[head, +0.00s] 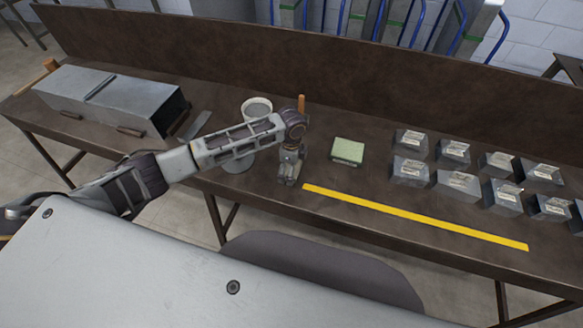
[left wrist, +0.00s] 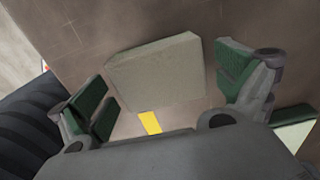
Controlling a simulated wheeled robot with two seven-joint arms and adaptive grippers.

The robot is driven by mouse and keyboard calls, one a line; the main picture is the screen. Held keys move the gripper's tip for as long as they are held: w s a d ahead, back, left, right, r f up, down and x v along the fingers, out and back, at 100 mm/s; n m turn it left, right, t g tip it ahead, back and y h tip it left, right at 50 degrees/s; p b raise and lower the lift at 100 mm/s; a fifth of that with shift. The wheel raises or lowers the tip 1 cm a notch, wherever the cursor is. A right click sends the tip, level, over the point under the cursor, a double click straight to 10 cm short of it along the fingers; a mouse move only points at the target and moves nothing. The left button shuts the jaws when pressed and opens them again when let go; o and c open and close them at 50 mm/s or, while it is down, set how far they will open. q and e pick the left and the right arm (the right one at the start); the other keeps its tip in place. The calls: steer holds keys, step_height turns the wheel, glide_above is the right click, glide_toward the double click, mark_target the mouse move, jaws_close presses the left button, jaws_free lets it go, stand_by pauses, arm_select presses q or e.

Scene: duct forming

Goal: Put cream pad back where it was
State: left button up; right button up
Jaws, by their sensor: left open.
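The cream pad (left wrist: 155,68) lies flat on the brown bench in the left wrist view, ahead of and between the two fingers of my left gripper (left wrist: 165,100). The fingers have green pads and stand apart, with visible gaps to the cream pad. In the head view my left gripper (head: 287,182) points down at the bench, left of a pale green pad (head: 347,150). There the cream pad is hidden or too small to tell behind the gripper. My right gripper is not in view.
A yellow strip (head: 415,216) runs along the bench front; its end shows in the left wrist view (left wrist: 150,122). Several grey metal blocks (head: 457,185) stand at right. A white cup (head: 257,108) stands behind my arm, and a long metal duct (head: 110,99) lies at left.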

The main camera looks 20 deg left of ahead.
arm_select(q)
steer(key=shift+r, duration=0.15)
step_height(320, 180, up, 12)
stand_by(0.7)
stand_by(0.5)
